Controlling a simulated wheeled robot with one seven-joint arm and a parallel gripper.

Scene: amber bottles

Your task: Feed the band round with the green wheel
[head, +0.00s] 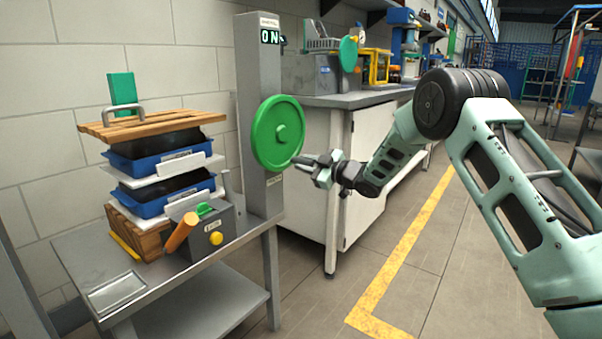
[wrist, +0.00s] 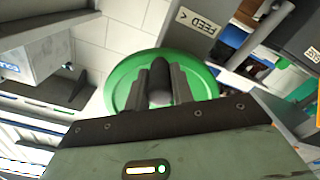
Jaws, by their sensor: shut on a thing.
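The green wheel (head: 277,133) is mounted upright on the side of a grey post (head: 258,75), whose display reads "ON". My gripper (head: 302,162) is at the wheel's lower right edge in the head view. In the wrist view my gripper (wrist: 160,85) is shut on the wheel's dark handle (wrist: 159,66), with the green disc (wrist: 125,85) behind it. A label reading "FEED" (wrist: 201,24) shows beside the wheel. I cannot make out the band in either view.
Left of the post, a metal table (head: 150,275) carries a stack of blue trays (head: 150,160) between wooden boards (head: 150,123). A workbench (head: 345,100) is behind my gripper.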

